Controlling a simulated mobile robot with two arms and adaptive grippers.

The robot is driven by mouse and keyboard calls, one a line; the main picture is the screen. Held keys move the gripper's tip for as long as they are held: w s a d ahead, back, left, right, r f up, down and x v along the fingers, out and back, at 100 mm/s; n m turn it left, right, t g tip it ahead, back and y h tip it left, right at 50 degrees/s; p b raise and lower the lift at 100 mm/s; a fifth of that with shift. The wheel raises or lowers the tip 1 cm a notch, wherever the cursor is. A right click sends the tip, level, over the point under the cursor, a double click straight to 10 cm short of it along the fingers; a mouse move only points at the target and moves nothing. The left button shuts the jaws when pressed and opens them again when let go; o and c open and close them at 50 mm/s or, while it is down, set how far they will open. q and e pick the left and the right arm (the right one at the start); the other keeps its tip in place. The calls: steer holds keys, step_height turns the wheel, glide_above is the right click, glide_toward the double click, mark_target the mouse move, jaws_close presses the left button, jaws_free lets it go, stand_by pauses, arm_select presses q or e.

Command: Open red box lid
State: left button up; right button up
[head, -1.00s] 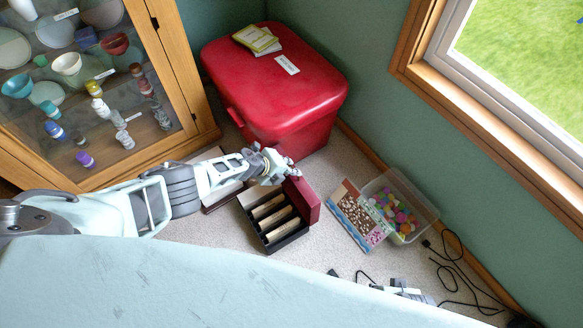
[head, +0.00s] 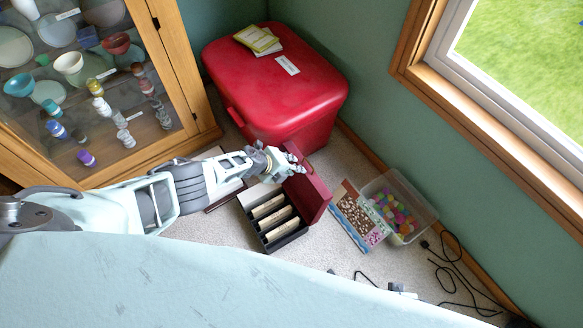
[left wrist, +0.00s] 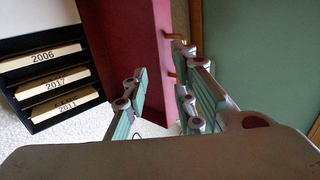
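A small box (head: 285,240) with a black inside stands on the carpet. Its red lid (head: 312,196) is raised along its right side. Labelled holders show inside; the left wrist view reads 2006, 2017 and 2011. My left gripper (head: 292,162) is at the far upper edge of the lid. In the left wrist view its fingers (left wrist: 160,85) are spread apart, with the lid's end (left wrist: 150,70) between them; firm contact on both sides does not show. A small grey piece (head: 401,289), likely my right gripper, shows at the bottom, mostly hidden.
A large red chest (head: 280,95) with booklets (head: 257,40) on top stands behind, close to my left gripper. A glass cabinet (head: 190,100) is at left. A clear bin (head: 425,212) and a picture board (head: 352,218) stand right of the box. A black cable (head: 455,275) lies farther right.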

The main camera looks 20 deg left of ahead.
arm_select(q)
steer(key=v, duration=0.7)
steer(key=shift+s+r, duration=0.15)
stand_by(0.7)
steer(key=shift+a, duration=0.1)
steer(key=shift+c, duration=0.3)
